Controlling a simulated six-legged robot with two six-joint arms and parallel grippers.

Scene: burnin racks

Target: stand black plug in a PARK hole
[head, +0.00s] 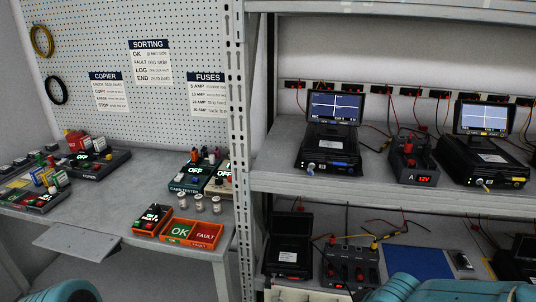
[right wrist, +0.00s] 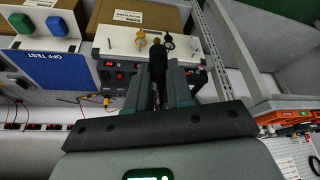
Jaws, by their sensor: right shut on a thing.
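A yellow ring-topped piece (right wrist: 140,40) and a dark one (right wrist: 168,42) stand on this panel, left and right of the plug's tip. I cannot tell whether the tip touches the panel, and no PARK lettering is readable. My left gripper is not in view.
A blue OFF TEST panel (right wrist: 45,62) and cardboard boxes (right wrist: 145,14) lie near the unit. In the head view a perforated upright (head: 238,150) divides the bench from shelves. Instrument cases (head: 330,140) with wires fill the upper shelf. An orange OK/FAULT tray (head: 206,245) sits on the bench.

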